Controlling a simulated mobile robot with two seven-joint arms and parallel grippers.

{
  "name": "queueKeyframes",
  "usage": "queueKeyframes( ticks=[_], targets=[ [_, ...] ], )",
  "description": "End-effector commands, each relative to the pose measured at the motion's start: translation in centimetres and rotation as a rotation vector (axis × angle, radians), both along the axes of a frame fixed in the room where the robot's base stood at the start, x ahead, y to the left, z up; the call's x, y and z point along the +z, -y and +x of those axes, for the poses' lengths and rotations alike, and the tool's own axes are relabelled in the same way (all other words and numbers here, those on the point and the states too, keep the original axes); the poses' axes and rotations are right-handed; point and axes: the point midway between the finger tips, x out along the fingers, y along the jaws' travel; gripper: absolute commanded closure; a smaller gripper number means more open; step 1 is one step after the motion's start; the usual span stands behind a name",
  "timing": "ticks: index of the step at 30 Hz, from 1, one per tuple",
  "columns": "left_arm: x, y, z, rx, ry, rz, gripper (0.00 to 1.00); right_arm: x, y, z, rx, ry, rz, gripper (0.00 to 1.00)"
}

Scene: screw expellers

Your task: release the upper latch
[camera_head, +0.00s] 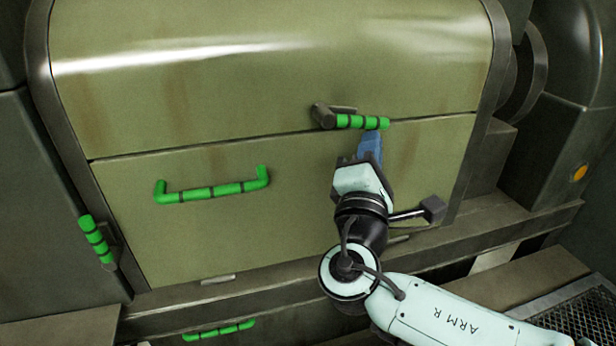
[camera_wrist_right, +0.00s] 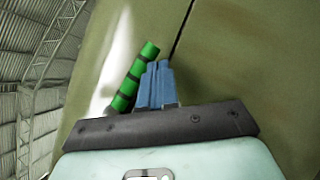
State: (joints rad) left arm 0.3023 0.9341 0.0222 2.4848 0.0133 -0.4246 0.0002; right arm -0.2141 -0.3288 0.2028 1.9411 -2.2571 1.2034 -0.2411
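The upper latch (camera_head: 362,122) is a green, dark-banded grip on a dark grey pivot. It lies nearly level across the seam between the upper and lower panels of the olive housing. My right gripper (camera_head: 372,143) is just below the grip's right part, its blue fingers pointing up at it. In the right wrist view the fingers (camera_wrist_right: 156,84) are close together, with nothing visible between them. The green grip (camera_wrist_right: 135,77) runs slantwise beside and partly behind them. I cannot tell whether they touch it. My left gripper is out of view.
A green bar handle (camera_head: 212,191) stands out from the lower panel (camera_head: 290,220). Another green-gripped latch (camera_head: 97,239) is at the housing's left edge. A green handle (camera_head: 218,330) sits below the ledge. Dark machinery (camera_head: 560,130) stands at the right.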

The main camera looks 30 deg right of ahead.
Motion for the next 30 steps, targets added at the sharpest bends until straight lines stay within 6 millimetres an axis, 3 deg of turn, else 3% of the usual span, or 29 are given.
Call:
queueKeyframes(
  ticks=[12, 30],
  targets=[
    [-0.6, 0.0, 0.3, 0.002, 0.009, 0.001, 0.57, 1.0, 0.6, -0.1, 0.000, 0.000, 0.001, 1.00],
    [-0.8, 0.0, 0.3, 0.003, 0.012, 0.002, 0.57, 1.0, 0.6, -0.1, 0.001, 0.000, 0.001, 1.00]
  ],
)
